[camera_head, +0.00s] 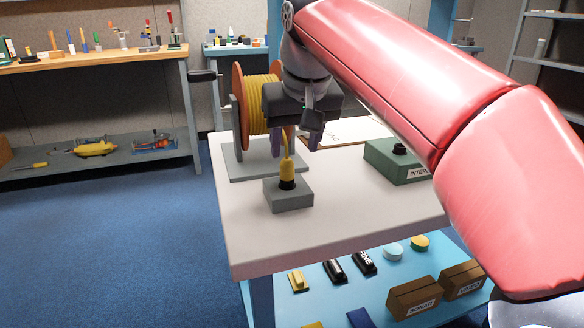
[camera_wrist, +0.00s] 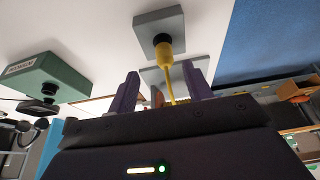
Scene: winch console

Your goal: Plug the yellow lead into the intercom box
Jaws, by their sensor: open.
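The yellow lead's plug (camera_head: 287,171) stands upright in a black socket on a small grey block (camera_head: 289,198) near the table's left front. Its yellow cable runs up and back toward the reel of yellow cable (camera_head: 262,103). The intercom box (camera_head: 392,160), green with a black socket on top (camera_head: 400,148), stands at the right, partly hidden by my arm. My gripper (camera_head: 295,144) is above and behind the plug. In the wrist view its purple fingers (camera_wrist: 162,92) are apart, with the plug (camera_wrist: 171,62) and cable showing beyond and between them. The intercom box (camera_wrist: 43,78) also shows there at left.
The reel stands on a grey base (camera_head: 250,168) at the table's left back. A board with a white sheet (camera_head: 350,130) lies behind. The white tabletop's front (camera_head: 330,225) is clear. A lower blue shelf holds boxes (camera_head: 413,297) and small parts. A workbench (camera_head: 100,60) stands at left.

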